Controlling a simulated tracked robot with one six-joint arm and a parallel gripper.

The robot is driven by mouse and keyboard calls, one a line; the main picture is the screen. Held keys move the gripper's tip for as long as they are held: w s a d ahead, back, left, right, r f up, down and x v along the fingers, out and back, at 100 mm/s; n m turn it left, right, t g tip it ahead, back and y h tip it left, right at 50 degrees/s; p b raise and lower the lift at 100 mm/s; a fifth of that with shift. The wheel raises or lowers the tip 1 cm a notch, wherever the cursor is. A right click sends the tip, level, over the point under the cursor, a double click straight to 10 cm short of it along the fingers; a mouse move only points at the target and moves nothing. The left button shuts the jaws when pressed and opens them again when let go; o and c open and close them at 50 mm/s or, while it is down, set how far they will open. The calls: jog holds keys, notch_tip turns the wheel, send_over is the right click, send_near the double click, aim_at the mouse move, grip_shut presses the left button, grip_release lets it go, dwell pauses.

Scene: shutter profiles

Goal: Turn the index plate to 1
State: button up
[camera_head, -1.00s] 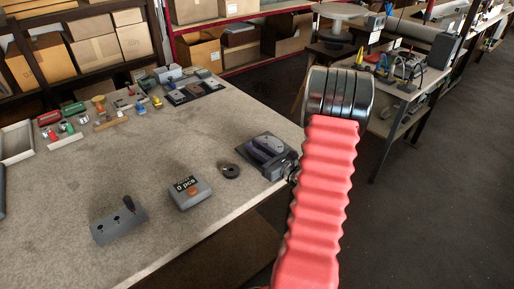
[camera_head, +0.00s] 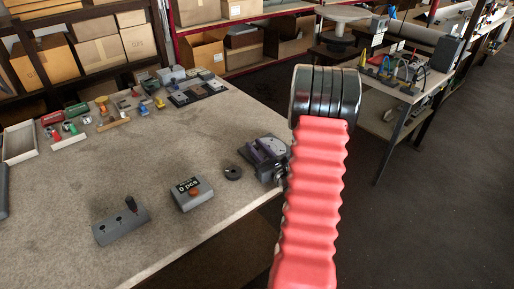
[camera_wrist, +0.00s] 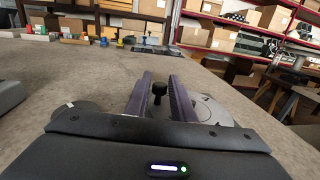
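The index plate (camera_head: 274,148) is a round grey disc on a dark fixture at the table's near right edge. In the wrist view the plate (camera_wrist: 210,109) shows behind and right of my fingers; its marks are too small to read. A black knob (camera_wrist: 158,90) stands upright between my fingers. My gripper (camera_wrist: 161,85) has its two dark purple fingers apart, one on each side of the knob, with gaps visible. In the head view my gripper (camera_head: 258,150) is at the plate, partly hidden by my red-sleeved arm.
A grey box with a "0 pcs" display (camera_head: 191,193), a black ring (camera_head: 232,173) and a grey switch box with a lever (camera_head: 121,225) stand left of the fixture. Trays and small parts lie at the far left. The middle of the table (camera_head: 150,150) is clear.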

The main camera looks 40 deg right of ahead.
jog(key=shift+o, duration=1.4)
jog(key=v, duration=1.3)
jog(key=shift+s+a+f, duration=0.1)
jog(key=shift+s, duration=0.25)
